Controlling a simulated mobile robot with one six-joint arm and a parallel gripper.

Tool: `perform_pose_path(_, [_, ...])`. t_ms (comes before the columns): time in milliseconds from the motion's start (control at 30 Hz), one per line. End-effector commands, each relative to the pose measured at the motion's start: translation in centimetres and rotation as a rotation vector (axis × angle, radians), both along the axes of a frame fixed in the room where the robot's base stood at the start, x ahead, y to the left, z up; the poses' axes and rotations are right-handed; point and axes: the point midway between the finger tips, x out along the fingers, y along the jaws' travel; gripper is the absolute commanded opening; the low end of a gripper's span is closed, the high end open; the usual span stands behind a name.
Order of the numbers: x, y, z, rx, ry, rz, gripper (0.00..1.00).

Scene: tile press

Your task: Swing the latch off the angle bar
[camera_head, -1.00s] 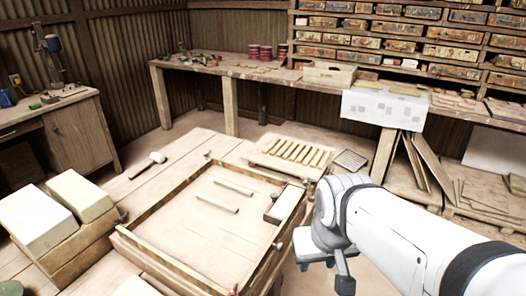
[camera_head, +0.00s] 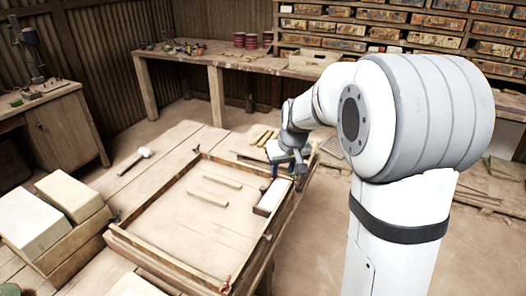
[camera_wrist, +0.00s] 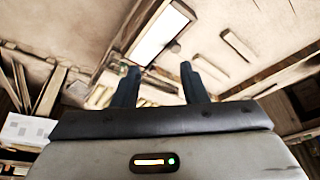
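A low wooden frame (camera_head: 150,251) on the work table holds a light flat bed. Small fittings sit on its rails, one at the back corner (camera_head: 196,150) and one on the right rail (camera_head: 266,237); I cannot tell which is the latch. The angle bar cannot be told apart from the rails. My gripper (camera_head: 284,174) is at the frame's back right corner, beyond a pale block (camera_head: 270,197). In the wrist view my gripper (camera_wrist: 158,78) shows two dark fingers apart, with nothing between them. The pale block (camera_wrist: 160,35) shows beyond them. What lies behind my gripper is hidden.
Two wooden strips (camera_head: 222,180) lie on the bed. A mallet (camera_head: 143,153) lies left of the frame. A crate with white blocks (camera_head: 31,222) stands at the left. A long bench (camera_head: 222,69) runs along the back. Floor is open between bench and table.

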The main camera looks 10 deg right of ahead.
Motion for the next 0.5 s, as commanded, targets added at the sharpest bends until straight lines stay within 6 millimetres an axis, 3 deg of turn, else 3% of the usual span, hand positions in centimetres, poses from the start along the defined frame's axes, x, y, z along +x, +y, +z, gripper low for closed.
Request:
perform_pose_path(33, [2.4, -0.2, -0.8, -0.001, -0.003, 0.009, 0.39])
perform_pose_path(200, [8.4, -0.5, -3.6, -0.003, -0.032, 0.037, 0.39])
perform_pose_path(300, [10.5, -0.7, -4.9, -0.005, -0.045, 0.048, 0.39])
perform_pose_path(500, [12.3, -0.8, -6.5, -0.006, -0.054, 0.056, 0.39])
